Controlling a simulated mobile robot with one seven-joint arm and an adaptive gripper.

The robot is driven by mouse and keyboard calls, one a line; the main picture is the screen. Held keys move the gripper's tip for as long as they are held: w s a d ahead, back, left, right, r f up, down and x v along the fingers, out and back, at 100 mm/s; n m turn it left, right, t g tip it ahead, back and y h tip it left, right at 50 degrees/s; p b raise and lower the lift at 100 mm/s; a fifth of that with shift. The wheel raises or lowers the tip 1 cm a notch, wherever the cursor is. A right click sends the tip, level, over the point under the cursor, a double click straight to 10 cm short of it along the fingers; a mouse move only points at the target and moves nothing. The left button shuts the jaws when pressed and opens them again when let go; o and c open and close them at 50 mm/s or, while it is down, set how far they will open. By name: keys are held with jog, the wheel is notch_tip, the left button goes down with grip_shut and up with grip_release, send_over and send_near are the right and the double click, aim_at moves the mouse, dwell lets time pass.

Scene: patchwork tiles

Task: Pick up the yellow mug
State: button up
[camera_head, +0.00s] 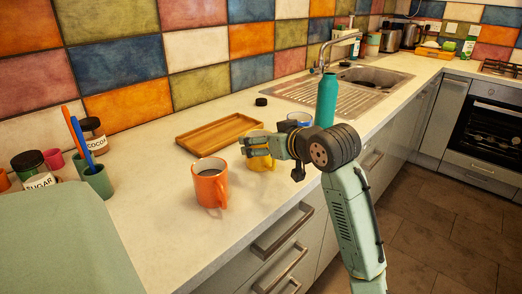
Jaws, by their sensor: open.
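The yellow mug (262,160) stands on the pale countertop, partly hidden behind my gripper. My gripper (245,146) is open and reaches in from the right, level with the mug's upper part. In this view its fingers overlap the mug's left side and rim. I cannot tell whether they touch it.
An orange mug (209,184) stands just left and nearer. A wooden tray (219,133) lies behind. A blue mug (299,119) and a teal bottle (326,100) stand beyond my wrist. The sink (345,88) is farther back. Jars and a pen cup (97,182) stand at left.

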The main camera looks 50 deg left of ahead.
jog(key=shift+x, duration=1.15)
jog(key=c, duration=1.6)
jog(key=shift+r, duration=0.1)
jog(key=shift+c, duration=0.3)
jog(key=shift+r, duration=0.2)
